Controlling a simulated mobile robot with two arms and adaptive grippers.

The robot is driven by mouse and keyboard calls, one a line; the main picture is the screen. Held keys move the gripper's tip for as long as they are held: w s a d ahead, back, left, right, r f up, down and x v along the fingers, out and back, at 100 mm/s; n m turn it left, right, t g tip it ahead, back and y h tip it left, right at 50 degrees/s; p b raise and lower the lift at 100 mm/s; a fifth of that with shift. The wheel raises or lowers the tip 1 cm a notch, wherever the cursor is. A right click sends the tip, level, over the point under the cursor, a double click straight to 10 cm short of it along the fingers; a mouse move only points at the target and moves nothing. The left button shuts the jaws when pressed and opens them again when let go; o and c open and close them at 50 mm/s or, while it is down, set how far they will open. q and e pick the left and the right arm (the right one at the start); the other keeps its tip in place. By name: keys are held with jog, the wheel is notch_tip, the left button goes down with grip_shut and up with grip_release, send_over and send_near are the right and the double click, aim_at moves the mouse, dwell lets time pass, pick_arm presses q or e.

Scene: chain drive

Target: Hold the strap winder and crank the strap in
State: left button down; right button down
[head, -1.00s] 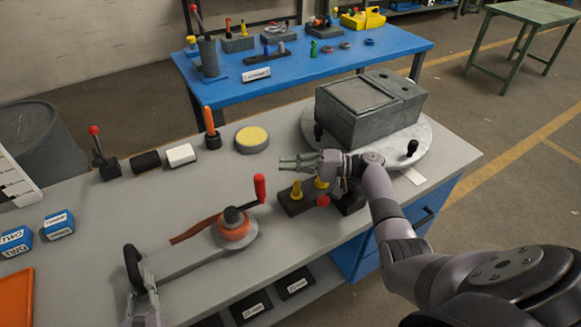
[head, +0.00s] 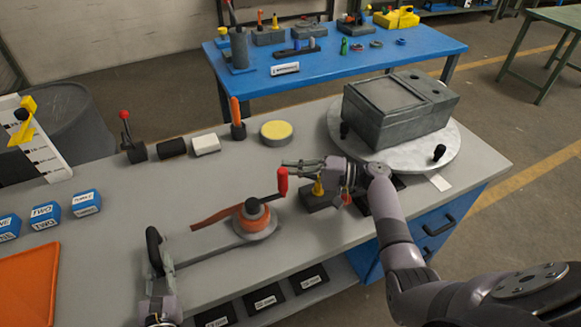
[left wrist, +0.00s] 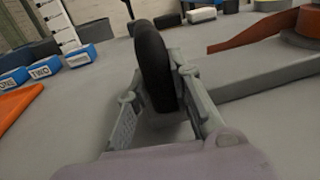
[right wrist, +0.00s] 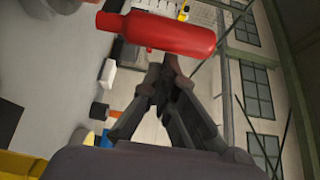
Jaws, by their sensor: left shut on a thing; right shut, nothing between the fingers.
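The strap winder lies on the near grey bench, with a long grey bar (head: 205,251), a round spool (head: 252,220) and an orange-brown strap (head: 213,217) running out to the left. A crank with an upright red handle (head: 282,182) tops the spool. My left gripper (head: 160,268) is shut around the winder's black end grip (head: 154,246), which also stands between the fingers in the left wrist view (left wrist: 155,65). My right gripper (head: 291,166) is shut and empty beside the top of the red handle. In the right wrist view the red handle (right wrist: 170,34) lies just beyond the fingertips (right wrist: 166,80).
A small dark block with yellow knobs (head: 318,187) sits under my right gripper. A grey box (head: 400,115) stands on a round turntable (head: 445,140). Blue boxes (head: 45,212) and an orange mat (head: 28,285) lie at left. Bare bench surrounds the strap.

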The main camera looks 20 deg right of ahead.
jog(key=shift+s, duration=0.1)
jog(key=shift+s+m+t+h, duration=0.3)
jog(key=shift+m+t, duration=0.1)
jog(key=shift+t, duration=0.1)
jog(key=shift+s, duration=0.1)
jog(key=shift+s+a+m+t+h, duration=0.15)
jog(key=shift+s+m+t+h, duration=0.85)
jog(key=shift+s, duration=0.4)
jog(key=shift+s+a+m+t+h, duration=0.15)
jog(key=shift+s+m+t+h, duration=0.85)
jog(key=shift+s, duration=0.35)
jog(key=s+d, duration=0.5)
jog(key=d, duration=0.2)
jog(key=shift+s+d, duration=0.35)
